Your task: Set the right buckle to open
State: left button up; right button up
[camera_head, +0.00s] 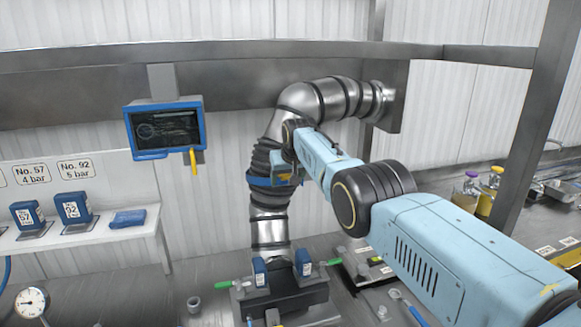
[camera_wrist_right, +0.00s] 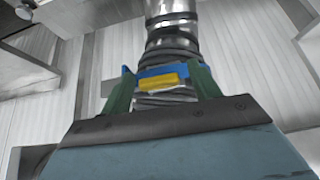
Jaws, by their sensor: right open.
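A blue band (camera_head: 258,181) wraps around the ribbed part of a metal pipe (camera_head: 268,230) in the head view. A yellow buckle (camera_wrist_right: 162,82) sits on the front of the blue band (camera_wrist_right: 185,70) in the right wrist view. It is the only buckle I can make out there, and I cannot tell its setting. My right gripper (camera_head: 287,174) is at the band, at the end of my light-blue arm. In the right wrist view, its green fingers (camera_wrist_right: 162,78) are apart, one on each side of the buckle. Contact is unclear. My left gripper is not in view.
A blue-framed screen (camera_head: 166,128) with a yellow handle hangs left of the pipe. A dark fixture (camera_head: 284,299) with blue blocks and green handles stands below it. A white shelf (camera_head: 90,236) holds blue blocks at left. A steel beam (camera_head: 230,53) crosses above.

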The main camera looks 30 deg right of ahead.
jog(key=shift+r, duration=0.15)
jog(key=shift+s+r, duration=0.2)
jog(key=shift+r, duration=0.2)
jog(key=b+v, duration=0.2)
jog(key=v, duration=1)
jog(key=shift+s, duration=0.15)
